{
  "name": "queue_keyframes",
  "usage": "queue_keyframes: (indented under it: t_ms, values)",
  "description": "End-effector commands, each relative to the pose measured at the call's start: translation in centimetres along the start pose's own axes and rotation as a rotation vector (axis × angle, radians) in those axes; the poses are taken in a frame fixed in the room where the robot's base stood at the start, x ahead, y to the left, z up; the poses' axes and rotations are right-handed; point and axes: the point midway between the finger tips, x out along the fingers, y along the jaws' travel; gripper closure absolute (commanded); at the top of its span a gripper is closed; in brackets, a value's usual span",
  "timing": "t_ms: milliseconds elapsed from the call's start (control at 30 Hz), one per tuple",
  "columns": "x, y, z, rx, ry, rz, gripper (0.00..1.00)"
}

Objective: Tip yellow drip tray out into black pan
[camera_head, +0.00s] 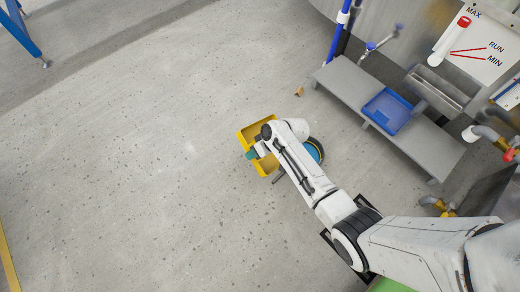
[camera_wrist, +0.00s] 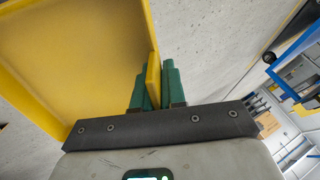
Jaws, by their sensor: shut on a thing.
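The yellow drip tray (camera_head: 245,132) is in the middle of the head view, partly covered by my arm. In the wrist view the tray (camera_wrist: 70,60) fills the upper left, and the part of it that shows looks empty. My gripper (camera_wrist: 154,82) is shut on one wall of the tray, with a green finger on each side. In the head view a bit of my gripper (camera_head: 252,154) shows at the tray's left side. A round dark-rimmed pan (camera_head: 317,146) with blue inside shows just right of the tray, mostly hidden by my arm. I cannot tell how high the tray is.
A grey bench (camera_head: 345,77) carries a blue tray (camera_head: 388,110) at the right, beside a tank with a MAX/RUN/MIN gauge panel (camera_head: 480,45). A small brown object (camera_head: 298,92) lies on the floor. The floor on the left is wide and clear.

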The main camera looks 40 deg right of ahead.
Motion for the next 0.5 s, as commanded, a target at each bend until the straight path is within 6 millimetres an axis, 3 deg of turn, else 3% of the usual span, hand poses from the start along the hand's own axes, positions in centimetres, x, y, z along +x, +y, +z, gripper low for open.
queue_keyframes:
  t_ms: [267,500]
  values:
    - [1.8,-0.1,-0.1,-0.001,-0.062,0.062,1.0]
    - [5.0,0.4,0.3,-0.005,-0.17,0.168,1.0]
